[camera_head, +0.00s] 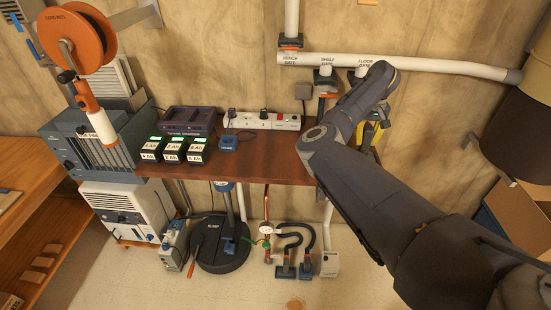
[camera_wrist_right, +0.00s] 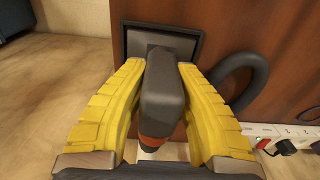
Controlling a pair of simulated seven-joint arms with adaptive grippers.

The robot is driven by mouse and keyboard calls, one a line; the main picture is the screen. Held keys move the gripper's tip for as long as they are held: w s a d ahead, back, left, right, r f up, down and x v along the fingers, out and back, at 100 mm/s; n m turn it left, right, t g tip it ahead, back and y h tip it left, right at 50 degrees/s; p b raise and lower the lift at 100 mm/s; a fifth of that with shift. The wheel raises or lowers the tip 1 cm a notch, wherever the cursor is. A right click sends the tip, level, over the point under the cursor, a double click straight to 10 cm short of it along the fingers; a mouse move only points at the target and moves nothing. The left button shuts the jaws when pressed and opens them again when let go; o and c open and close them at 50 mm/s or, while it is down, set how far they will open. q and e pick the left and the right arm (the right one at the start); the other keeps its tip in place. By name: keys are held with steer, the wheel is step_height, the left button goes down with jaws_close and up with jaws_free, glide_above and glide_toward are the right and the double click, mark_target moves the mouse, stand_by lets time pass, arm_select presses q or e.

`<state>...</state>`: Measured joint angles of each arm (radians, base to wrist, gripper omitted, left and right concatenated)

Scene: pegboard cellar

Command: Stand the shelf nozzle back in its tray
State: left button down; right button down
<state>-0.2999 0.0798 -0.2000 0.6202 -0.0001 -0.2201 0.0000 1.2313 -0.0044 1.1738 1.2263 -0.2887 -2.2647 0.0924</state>
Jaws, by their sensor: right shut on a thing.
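The nozzle (camera_wrist_right: 161,98) is dark grey with an orange band at its lower end in the right wrist view. My right gripper (camera_wrist_right: 160,88) has its yellow fingers shut on both sides of it. A dark square tray (camera_wrist_right: 190,36) lies on the brown bench top just beyond the nozzle. The nozzle overlaps the tray's near edge; I cannot tell whether it touches the tray. In the head view my right gripper (camera_head: 368,133) is at the bench's right end, and my arm hides the nozzle and tray. My left gripper is not in view.
A dark hose (camera_wrist_right: 252,82) loops beside the nozzle. A white pipe (camera_head: 430,63) runs along the wall.

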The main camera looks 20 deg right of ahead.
mark_target(369, 127)
steer(key=shift+f, duration=0.15)
stand_by(0.6)
steer(key=c, duration=0.5)
jaws_free()
steer(key=shift+r, duration=3.5)
